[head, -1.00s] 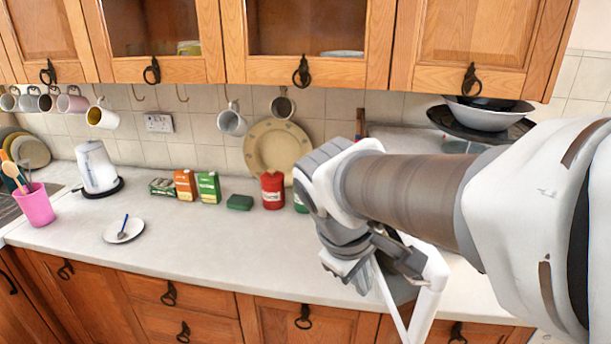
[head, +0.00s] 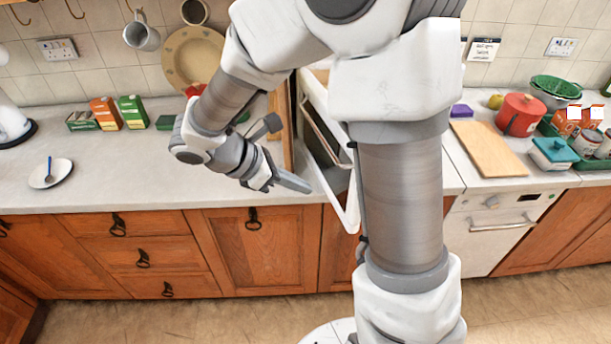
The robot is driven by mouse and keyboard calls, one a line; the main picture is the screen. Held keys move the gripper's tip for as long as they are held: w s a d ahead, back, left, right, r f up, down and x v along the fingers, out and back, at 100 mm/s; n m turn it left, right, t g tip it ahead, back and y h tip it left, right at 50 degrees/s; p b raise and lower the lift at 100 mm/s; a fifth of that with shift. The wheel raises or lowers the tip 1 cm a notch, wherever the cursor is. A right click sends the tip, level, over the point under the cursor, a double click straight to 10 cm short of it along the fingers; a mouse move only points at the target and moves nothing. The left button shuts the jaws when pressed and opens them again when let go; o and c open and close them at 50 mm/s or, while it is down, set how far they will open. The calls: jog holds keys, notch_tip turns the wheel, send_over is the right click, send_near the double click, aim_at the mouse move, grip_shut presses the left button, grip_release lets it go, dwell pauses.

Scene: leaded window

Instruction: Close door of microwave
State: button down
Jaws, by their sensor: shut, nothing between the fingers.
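The white microwave (head: 316,90) stands on the counter in the middle, largely hidden behind my arm. Its door (head: 322,186) is open and swings out past the counter's front edge; only part of its white frame shows. My gripper (head: 306,187) is shut and empty. Its fingertips point right, at the left side of the door frame. I cannot tell whether they touch it. The microwave's inside and controls are hidden.
A wooden board (head: 280,125) stands upright left of the microwave, near my forearm. Cartons (head: 105,113) and a saucer (head: 51,173) are left. A chopping board (head: 490,148) and red pot (head: 520,115) are right.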

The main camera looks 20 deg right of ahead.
jog(key=d+f+p, duration=0.1)
jog(key=d+f, duration=0.4)
jog(key=d, duration=0.4)
jog(key=shift+d+f, duration=0.25)
jog(key=shift+d, duration=0.05)
